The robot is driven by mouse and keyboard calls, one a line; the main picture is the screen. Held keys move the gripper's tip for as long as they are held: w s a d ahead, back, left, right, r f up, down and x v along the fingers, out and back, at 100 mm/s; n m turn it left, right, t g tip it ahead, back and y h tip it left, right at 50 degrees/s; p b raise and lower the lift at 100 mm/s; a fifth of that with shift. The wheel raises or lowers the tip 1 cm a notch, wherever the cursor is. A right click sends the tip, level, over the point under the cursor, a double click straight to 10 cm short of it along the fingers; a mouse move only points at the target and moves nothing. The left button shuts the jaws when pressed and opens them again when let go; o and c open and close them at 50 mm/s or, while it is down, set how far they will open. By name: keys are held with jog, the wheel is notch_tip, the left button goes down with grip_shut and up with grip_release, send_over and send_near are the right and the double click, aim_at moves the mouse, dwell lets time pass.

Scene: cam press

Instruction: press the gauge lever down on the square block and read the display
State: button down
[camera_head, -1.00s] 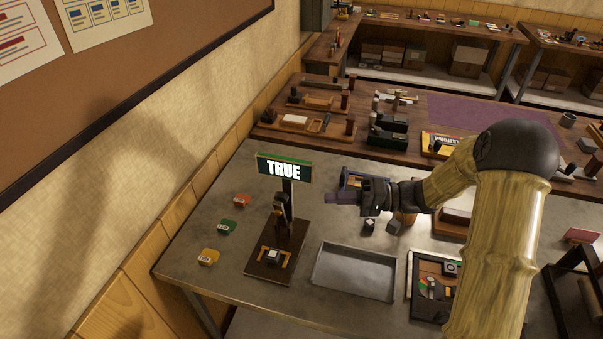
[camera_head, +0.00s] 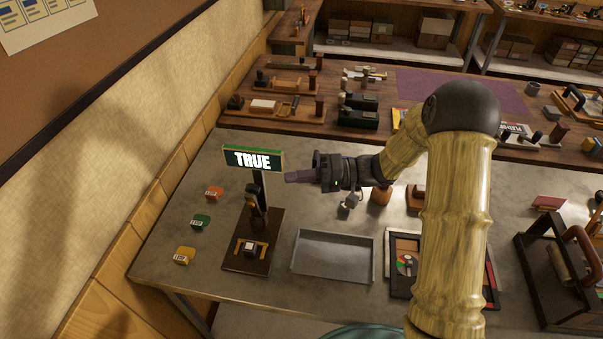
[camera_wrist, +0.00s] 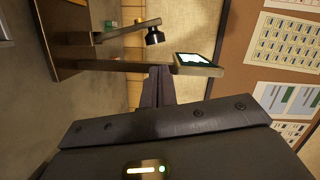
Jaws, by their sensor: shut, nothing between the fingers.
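The gauge stands on a dark wooden base (camera_head: 245,264) with an upright post. Its display (camera_head: 253,159) at the top reads "TRUE" in white letters. The lever (camera_head: 256,206) with a dark round end is on the post, above the base. The square block (camera_head: 249,249) sits in a light wooden holder on the base, with a gap between it and the lever. My gripper (camera_head: 293,177) is shut and empty, to the right of the post just below display height. In the wrist view, the shut fingers (camera_wrist: 158,88) point toward the post, and the display (camera_wrist: 198,62) is seen at an angle.
Red (camera_head: 214,193), green (camera_head: 200,221) and yellow (camera_head: 185,256) labelled tags lie left of the gauge. An empty grey tray (camera_head: 333,279) lies right of it, with a dark framed box (camera_head: 402,290) beyond. A wooden bench (camera_head: 290,120) with tools is behind.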

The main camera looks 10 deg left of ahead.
aim_at(255, 203)
jog(key=s+a+p, duration=0.1)
jog(key=a, duration=0.5)
jog(key=shift+a+f, duration=0.25)
jog(key=shift+a, duration=0.1)
jog(key=shift+b, duration=0.3)
